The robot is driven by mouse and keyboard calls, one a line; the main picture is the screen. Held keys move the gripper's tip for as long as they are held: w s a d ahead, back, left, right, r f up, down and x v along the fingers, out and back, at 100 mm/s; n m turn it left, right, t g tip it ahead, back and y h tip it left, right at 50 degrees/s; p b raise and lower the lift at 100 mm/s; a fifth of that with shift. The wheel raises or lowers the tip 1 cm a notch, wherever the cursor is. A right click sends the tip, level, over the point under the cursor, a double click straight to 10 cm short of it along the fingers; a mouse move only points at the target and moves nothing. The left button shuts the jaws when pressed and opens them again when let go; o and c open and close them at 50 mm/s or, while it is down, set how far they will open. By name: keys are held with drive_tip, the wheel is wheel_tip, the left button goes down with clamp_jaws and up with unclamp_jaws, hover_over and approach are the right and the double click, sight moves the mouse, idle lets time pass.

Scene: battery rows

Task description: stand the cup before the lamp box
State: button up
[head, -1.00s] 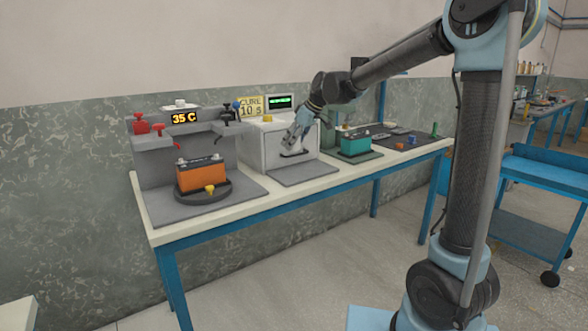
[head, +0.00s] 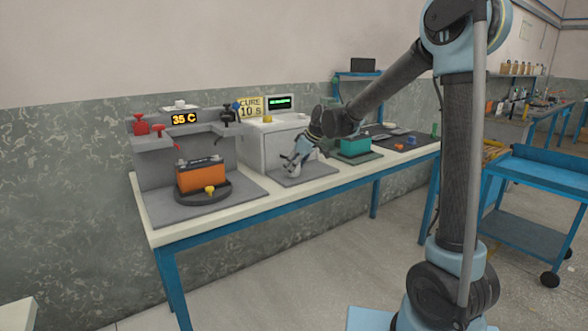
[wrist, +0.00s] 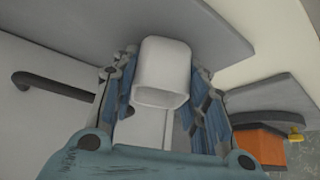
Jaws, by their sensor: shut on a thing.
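The white cup (wrist: 162,72) is between the two fingers of my gripper (wrist: 160,95) in the wrist view, its open rim facing the camera. In the head view my gripper (head: 291,164) is over the grey mat (head: 318,176) in front of the lamp box, shut on the cup (head: 291,171), which is small and partly hidden there. I cannot tell whether the cup's base touches the mat. The lamp box (head: 262,148) is a pale cabinet behind the gripper; its dark handle (wrist: 55,86) shows in the wrist view.
To the left, an orange battery (head: 201,176) sits on a round dark stand under red and black clamps. To the right is a green battery (head: 353,146) on a mat. A yellow CURE 10 s sign (head: 250,107) and a green display (head: 280,102) are atop the lamp box.

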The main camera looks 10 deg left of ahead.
drive_tip(key=o, duration=0.9)
drive_tip(key=shift+f, duration=0.1)
drive_tip(key=shift+o, duration=0.2)
drive_tip(key=v, duration=1.2)
drive_tip(key=s+d+f+m+h, duration=0.1)
drive_tip(key=s+d+m, duration=0.15)
drive_tip(key=d, duration=0.45)
drive_tip(key=s+d+f+m+h, duration=0.1)
drive_tip(key=s+d, duration=0.2)
drive_tip(key=d, duration=0.5)
drive_tip(key=s+d+f+m+h, duration=0.2)
drive_tip(key=s+d+f+m, duration=0.3)
drive_tip(key=s+d+f, duration=0.3)
drive_tip(key=s+d+f+m+h, duration=0.2)
drive_tip(key=s+d+f+m, duration=0.3)
drive_tip(key=s+d+f, duration=0.4)
drive_tip(key=s+d, duration=0.6)
drive_tip(key=d, duration=0.1)
drive_tip(key=shift+s+d+m, duration=0.35)
drive_tip(key=shift+s, duration=0.05)
